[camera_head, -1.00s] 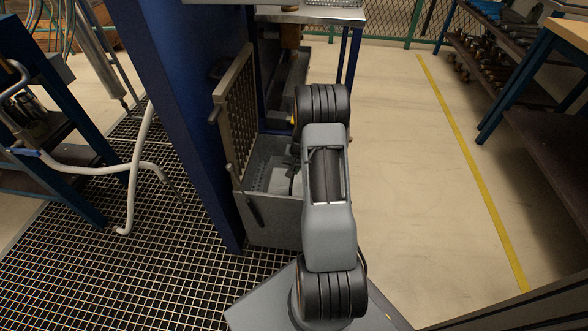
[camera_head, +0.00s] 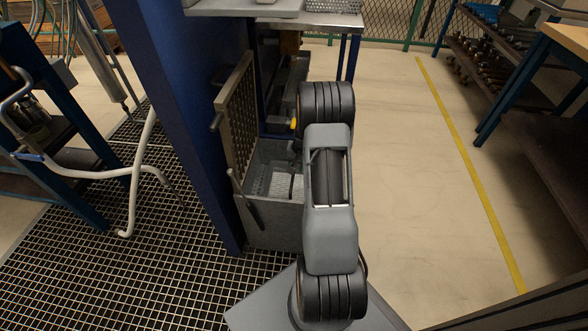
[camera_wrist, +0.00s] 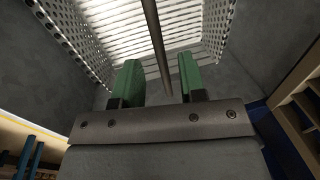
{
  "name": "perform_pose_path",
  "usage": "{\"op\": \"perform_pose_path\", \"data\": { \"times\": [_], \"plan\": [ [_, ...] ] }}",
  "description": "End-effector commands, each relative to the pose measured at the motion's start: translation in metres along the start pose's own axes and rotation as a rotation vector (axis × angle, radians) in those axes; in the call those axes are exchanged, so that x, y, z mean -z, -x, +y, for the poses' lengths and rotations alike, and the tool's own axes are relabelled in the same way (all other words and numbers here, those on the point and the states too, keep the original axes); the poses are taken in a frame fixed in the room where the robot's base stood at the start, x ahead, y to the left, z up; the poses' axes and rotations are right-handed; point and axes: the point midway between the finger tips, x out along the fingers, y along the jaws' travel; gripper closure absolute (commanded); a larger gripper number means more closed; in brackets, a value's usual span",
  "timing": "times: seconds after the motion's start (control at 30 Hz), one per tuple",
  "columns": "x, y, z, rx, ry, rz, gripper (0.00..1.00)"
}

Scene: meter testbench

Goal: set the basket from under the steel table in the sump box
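The grey sump box (camera_head: 272,226) stands on the floor beside the blue column, left of my arm. A light perforated basket (camera_head: 280,184) shows inside it, partly hidden by my arm. In the wrist view, the basket's perforated sheet (camera_wrist: 150,28) lies beyond my gripper, between plain grey box walls (camera_wrist: 38,85). My gripper (camera_wrist: 159,80) is open, with its green fingers apart. A thin rod, seemingly the basket's handle (camera_wrist: 157,45), runs down between the fingers without visibly touching either one. In the head view, my arm mostly hides the gripper.
An upright grating panel (camera_head: 238,115) stands along the box's left side, near the blue column (camera_head: 185,110). The steel table (camera_head: 335,20) is behind. A hose (camera_head: 140,165) hangs at left over floor grating. Clear floor lies right, up to a yellow line (camera_head: 445,120) and shelves.

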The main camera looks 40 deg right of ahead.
Motion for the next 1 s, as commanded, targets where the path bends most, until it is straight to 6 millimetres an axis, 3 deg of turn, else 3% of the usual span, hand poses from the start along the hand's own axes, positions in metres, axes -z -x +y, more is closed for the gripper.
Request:
{"op": "perform_pose_path", "data": {
  "times": [0.03,0.1,0.4,1.0],
  "plan": [
    [0.001,0.016,-0.001,0.000,-0.001,0.003,0.62],
    [0.001,0.029,-0.001,0.000,0.000,0.002,0.62],
    [0.000,0.069,0.000,0.000,0.000,0.001,0.62],
    [0.000,0.077,0.000,0.000,0.000,0.000,0.62]
  ]
}}
